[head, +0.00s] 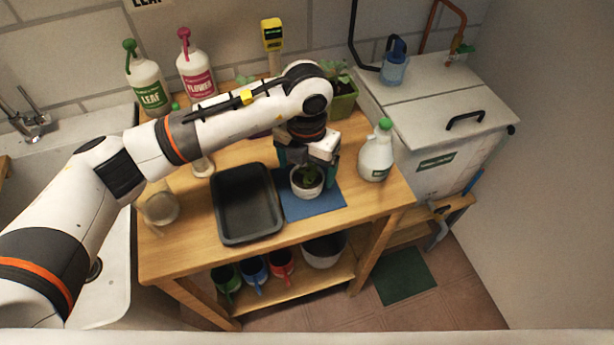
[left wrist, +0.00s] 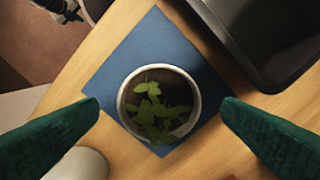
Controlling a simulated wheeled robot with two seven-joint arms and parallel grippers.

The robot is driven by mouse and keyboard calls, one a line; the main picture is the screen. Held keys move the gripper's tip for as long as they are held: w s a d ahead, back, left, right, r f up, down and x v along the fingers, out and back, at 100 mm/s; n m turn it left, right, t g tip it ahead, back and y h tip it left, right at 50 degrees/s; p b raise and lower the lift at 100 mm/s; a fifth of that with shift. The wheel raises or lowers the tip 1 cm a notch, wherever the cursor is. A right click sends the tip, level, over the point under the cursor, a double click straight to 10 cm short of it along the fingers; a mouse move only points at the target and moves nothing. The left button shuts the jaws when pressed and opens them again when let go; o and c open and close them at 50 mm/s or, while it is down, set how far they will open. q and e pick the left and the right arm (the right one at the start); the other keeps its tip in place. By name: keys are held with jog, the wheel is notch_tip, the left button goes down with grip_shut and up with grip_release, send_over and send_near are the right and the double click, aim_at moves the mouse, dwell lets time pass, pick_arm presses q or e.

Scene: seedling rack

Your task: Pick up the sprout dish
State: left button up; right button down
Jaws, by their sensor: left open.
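The sprout dish (head: 306,189) is a small white round pot with dark soil and green seedlings. It stands upright on a blue mat (head: 328,204) on the wooden table. In the left wrist view, the dish (left wrist: 128,105) sits near the middle, on the mat (left wrist: 150,38). My left gripper (head: 307,160) points down over the dish. Its two green fingers show in the left wrist view (left wrist: 159,108), open, one at each side of the dish, with visible gaps. The gripper hides part of the dish's far side in the head view. My right gripper is not in view.
A black tray (head: 220,200) lies left of the mat. A white jug with a green cap (head: 376,158) stands to the right. A clear jar (head: 158,207) is at the left edge. Bottles (head: 195,75) and a green planter (head: 343,102) stand behind.

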aim_at(307, 176)
pick_arm(q)
jog(key=shift+w+f+p, duration=0.1)
jog(key=shift+f+p, duration=0.25)
jog(key=shift+f, duration=1.55)
jog(key=c, duration=1.2)
